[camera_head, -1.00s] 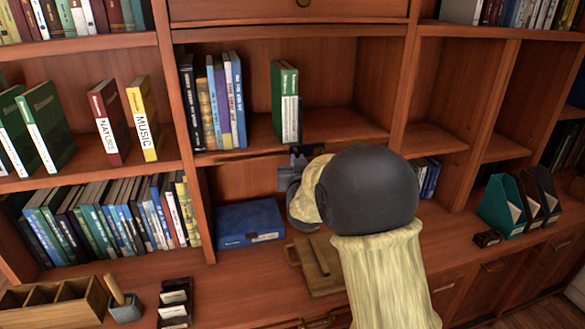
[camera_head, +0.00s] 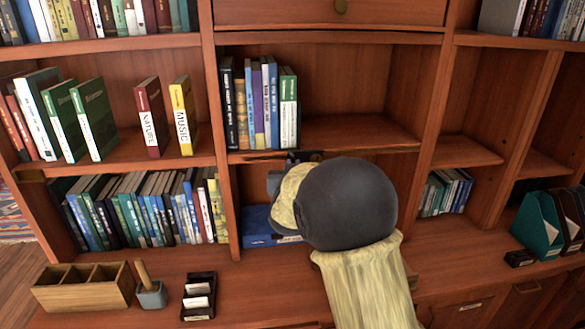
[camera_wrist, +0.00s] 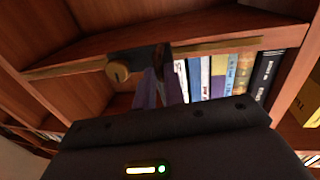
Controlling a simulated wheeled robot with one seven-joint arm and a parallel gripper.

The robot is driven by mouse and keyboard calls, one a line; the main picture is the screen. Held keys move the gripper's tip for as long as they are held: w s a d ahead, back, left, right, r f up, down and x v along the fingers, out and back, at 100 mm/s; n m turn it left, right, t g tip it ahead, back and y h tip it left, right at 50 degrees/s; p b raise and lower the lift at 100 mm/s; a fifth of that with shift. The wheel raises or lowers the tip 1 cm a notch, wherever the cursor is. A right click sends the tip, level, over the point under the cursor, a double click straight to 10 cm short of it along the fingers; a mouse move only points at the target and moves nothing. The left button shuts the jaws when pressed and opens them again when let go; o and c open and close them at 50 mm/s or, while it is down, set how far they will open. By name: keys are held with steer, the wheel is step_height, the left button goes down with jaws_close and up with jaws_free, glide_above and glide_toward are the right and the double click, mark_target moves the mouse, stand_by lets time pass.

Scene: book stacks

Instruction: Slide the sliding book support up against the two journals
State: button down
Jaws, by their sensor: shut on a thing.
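The sliding book support (camera_wrist: 150,58) shows in the wrist view as a dark bracket with a round brass knob (camera_wrist: 118,72), on a rail along the shelf edge. My gripper (camera_wrist: 160,88) is shut on it. In the head view my gripper (camera_head: 280,172) is just below the middle shelf, mostly hidden by my wrist. Above it stands a green book with a white spine label (camera_head: 289,105), upright against the row of books (camera_head: 252,105). I cannot tell surely which books are the two journals. The support's contact with the books is unclear.
The middle shelf (camera_head: 350,132) is clear right of the books. A blue box (camera_head: 258,228) lies below, partly behind my wrist. Green, NATURE and MUSIC books (camera_head: 184,118) stand in the left bay, beyond the upright divider (camera_head: 215,130).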

steer(key=shift+r, duration=0.3)
steer(key=c, duration=1.6)
jaws_free()
steer(key=shift+w, duration=0.1)
steer(key=shift+c, duration=0.2)
steer(key=shift+o, duration=0.7)
steer(key=shift+f, duration=0.2)
steer(key=s+a+b, duration=0.1)
steer(key=s+b, duration=0.2)
steer(key=s, duration=1.4)
steer(key=shift+s+a, duration=0.15)
steer(key=shift+a, duration=0.05)
